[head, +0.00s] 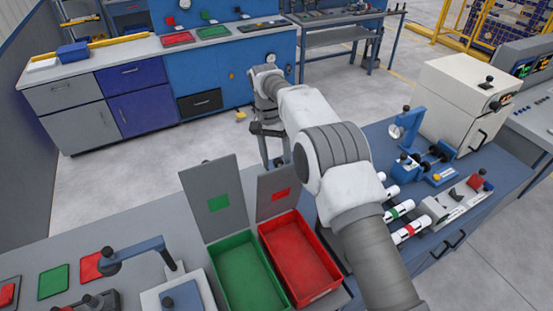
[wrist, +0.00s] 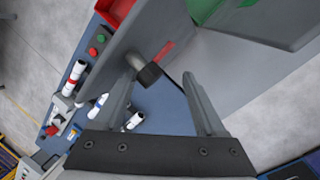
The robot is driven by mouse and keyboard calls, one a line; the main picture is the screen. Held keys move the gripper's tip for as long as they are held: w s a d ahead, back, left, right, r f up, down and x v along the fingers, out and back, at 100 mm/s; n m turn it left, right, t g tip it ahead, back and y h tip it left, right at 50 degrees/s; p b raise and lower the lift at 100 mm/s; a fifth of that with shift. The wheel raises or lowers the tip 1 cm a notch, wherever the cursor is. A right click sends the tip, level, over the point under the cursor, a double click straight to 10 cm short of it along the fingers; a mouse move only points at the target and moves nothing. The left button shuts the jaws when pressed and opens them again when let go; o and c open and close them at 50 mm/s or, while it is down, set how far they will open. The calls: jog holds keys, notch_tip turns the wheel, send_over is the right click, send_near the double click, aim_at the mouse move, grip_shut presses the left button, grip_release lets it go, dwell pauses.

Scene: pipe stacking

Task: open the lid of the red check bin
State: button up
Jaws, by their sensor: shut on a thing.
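The red check bin (head: 302,262) stands open on the grey counter in the head view, with its inside visible and empty. Its grey lid (head: 278,190) with a red label stands up at the bin's far edge; in the wrist view the lid (wrist: 130,40) is close and tilted. A short handle with a dark end (wrist: 150,75) sticks out of the lid. My gripper (head: 276,160) is behind the raised lid in the head view. In the wrist view my gripper (wrist: 160,78) is shut on the handle, its fingers on either side; the exact contact is hard to see.
The green bin (head: 245,275) stands directly left, its lid (head: 213,198) also raised. A blue lever device (head: 140,255) stands further left. White pipes (head: 405,210) and a blue fixture (head: 410,160) are on the right bench. Open floor lies beyond the counter.

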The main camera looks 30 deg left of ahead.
jog(key=w+d+r+b, duration=0.2)
jog(key=d+r+b, duration=0.2)
jog(key=d+r, duration=0.7)
jog(key=shift+w+d+b, duration=0.2)
jog(key=shift+w+b, duration=0.1)
jog(key=shift+b, duration=0.05)
